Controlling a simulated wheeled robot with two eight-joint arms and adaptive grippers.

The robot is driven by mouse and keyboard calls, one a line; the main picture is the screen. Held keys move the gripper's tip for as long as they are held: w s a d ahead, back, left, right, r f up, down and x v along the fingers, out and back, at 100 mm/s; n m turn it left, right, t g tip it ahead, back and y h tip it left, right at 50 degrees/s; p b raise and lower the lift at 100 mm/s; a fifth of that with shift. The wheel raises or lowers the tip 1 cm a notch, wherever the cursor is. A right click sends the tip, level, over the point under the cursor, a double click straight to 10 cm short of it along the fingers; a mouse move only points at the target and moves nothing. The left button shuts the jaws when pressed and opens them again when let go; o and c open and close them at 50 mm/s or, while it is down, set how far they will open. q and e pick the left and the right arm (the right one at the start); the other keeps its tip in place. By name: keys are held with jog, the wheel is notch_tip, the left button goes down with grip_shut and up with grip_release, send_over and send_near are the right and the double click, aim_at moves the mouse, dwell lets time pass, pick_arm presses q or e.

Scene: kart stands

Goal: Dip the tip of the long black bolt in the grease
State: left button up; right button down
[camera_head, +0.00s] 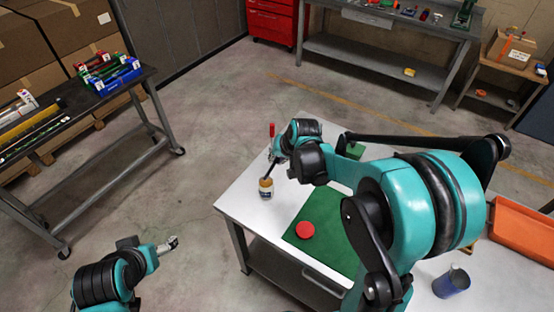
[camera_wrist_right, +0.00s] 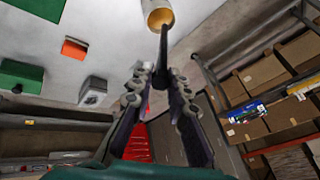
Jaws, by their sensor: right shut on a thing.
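My right gripper (camera_head: 279,157) is shut on the long black bolt (camera_head: 271,169), above the left part of the white table. I cannot tell how deep the tip is. My left gripper (camera_head: 168,245) is away from the table at lower left, empty; its finger opening is too small to judge.
A green mat (camera_head: 325,252) with a red round lid (camera_head: 305,230) lies right of the jar. A red-handled item (camera_head: 272,130) stands behind my right gripper. A dark blue cup (camera_head: 451,283) and an orange tray (camera_head: 525,236) are at right. A parts bench (camera_head: 130,90) stands far left.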

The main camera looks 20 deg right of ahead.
jog(key=shift+r+p, duration=1.4)
jog(key=shift+r, duration=0.75)
jog(key=shift+f, duration=0.1)
